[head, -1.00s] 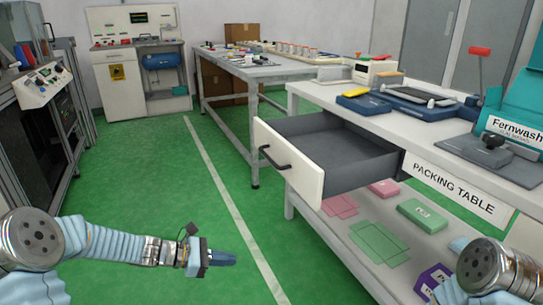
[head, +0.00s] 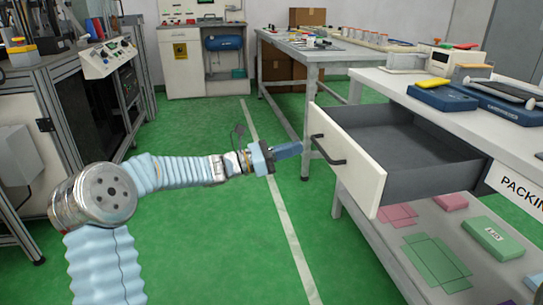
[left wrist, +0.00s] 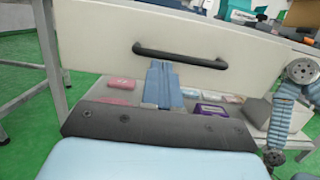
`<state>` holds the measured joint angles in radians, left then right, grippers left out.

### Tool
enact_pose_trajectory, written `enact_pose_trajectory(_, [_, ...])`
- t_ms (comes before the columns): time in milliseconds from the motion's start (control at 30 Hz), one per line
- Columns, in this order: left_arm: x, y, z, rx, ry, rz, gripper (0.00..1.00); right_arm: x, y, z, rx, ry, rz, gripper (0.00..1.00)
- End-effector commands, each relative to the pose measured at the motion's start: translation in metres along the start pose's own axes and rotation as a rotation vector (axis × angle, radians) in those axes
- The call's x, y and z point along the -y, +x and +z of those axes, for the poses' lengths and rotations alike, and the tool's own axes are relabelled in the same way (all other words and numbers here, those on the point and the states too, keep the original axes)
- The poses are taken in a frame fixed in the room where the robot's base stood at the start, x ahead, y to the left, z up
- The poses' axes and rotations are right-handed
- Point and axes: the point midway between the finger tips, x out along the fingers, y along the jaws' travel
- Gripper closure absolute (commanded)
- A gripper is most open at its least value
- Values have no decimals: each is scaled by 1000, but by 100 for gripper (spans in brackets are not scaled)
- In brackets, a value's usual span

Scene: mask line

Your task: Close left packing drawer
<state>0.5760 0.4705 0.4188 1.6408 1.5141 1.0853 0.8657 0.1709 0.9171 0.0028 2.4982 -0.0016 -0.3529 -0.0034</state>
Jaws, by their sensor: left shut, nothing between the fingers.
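The left packing drawer (head: 345,165) stands open from the packing table (head: 425,103), with a white front, a dark handle and an empty grey inside. Its front also fills the upper part of the left wrist view (left wrist: 110,40), with the dark handle (left wrist: 180,54) across it. My left gripper (head: 298,149) is shut and empty, just left of the drawer front near the handle. In the left wrist view its blue fingers (left wrist: 161,82) point toward the drawer front, below the handle. I cannot tell whether they touch it. My right gripper is not in view.
A lower shelf (head: 395,240) under the drawer holds a green box (head: 492,238) and a pink box (head: 450,201). A blue tray with tools stands on the tabletop. Machines (head: 100,80) line the left side. The green floor (head: 220,250) between is clear.

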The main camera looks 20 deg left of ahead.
Motion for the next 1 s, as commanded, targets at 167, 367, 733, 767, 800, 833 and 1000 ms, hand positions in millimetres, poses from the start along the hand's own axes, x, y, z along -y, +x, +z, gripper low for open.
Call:
enact_pose_trajectory(167, [0, 22, 0, 1, 0, 0, 100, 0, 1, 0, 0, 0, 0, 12])
enact_pose_trajectory(367, [0, 30, 0, 0, -1, 0, 100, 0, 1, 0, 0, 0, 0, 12])
enact_pose_trajectory(733, [0, 32, -1, 0, -1, 0, 100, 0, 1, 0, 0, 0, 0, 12])
enact_pose_trajectory(767, [0, 34, -1, 0, -1, 0, 100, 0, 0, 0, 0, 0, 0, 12])
enact_pose_trajectory(800, [0, 37, -1, 0, -1, 0, 100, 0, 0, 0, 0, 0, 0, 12])
enact_pose_trajectory(833, [0, 40, -2, 0, -2, 0, 100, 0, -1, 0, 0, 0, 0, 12])
enact_pose_trajectory(1000, [2, 71, -6, 1, -2, -4, 100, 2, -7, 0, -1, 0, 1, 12])
